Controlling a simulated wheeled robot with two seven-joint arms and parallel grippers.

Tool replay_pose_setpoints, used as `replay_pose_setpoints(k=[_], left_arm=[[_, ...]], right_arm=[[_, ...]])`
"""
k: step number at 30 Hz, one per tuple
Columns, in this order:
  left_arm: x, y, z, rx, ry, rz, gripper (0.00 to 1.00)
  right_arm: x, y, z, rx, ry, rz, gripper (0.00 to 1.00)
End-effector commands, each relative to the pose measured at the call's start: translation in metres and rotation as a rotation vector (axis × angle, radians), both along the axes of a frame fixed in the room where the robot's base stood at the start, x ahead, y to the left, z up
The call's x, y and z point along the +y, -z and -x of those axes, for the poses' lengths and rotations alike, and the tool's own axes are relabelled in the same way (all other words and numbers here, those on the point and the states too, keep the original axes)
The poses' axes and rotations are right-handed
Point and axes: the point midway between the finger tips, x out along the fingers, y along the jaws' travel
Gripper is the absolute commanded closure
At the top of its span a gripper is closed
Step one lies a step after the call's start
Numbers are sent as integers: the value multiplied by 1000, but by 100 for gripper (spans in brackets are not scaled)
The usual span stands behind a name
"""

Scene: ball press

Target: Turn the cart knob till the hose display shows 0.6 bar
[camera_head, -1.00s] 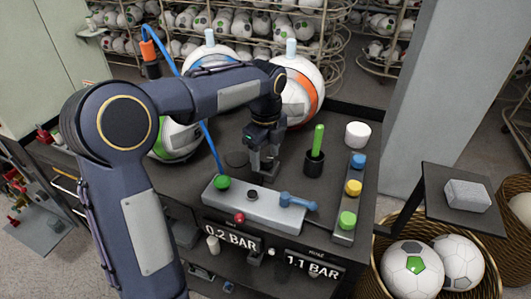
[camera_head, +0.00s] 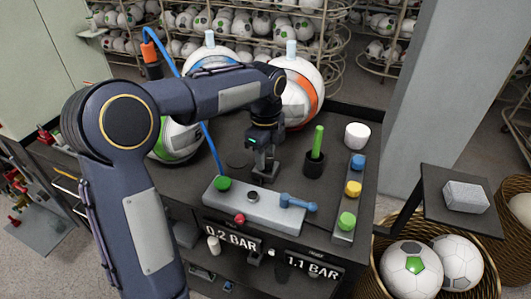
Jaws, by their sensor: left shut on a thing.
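My left gripper (camera_head: 262,175) points down just behind the grey control panel (camera_head: 235,208) on the dark cart top. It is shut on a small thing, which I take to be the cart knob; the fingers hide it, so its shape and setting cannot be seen. The left display (camera_head: 231,236) on the cart front reads 0.2 BAR, and the right display (camera_head: 312,268) reads 1.1 BAR. Their small labels are too small to read. A blue hose (camera_head: 212,150) comes down to the panel's left end. My right gripper is not in view.
The panel carries a green button (camera_head: 222,184), a round black piece (camera_head: 252,196), a red button (camera_head: 239,218) and a blue lever (camera_head: 297,202). A black cup with a green stick (camera_head: 317,142) stands right of the gripper. Large balls stand behind; a basket is at right.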

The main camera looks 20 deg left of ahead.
Motion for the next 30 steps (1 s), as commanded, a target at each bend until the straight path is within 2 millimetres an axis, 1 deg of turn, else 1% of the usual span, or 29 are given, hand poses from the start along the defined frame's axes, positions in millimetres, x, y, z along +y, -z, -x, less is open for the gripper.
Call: replay_pose_setpoints(k=[1,9,30], left_arm=[[0,-2,0,2,-38,-1,87],[0,-2,1,1,-290,-2,87],[-1,-1,2,-1,-954,-1,87]], right_arm=[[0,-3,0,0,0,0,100],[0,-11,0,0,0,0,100],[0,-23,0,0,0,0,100]])
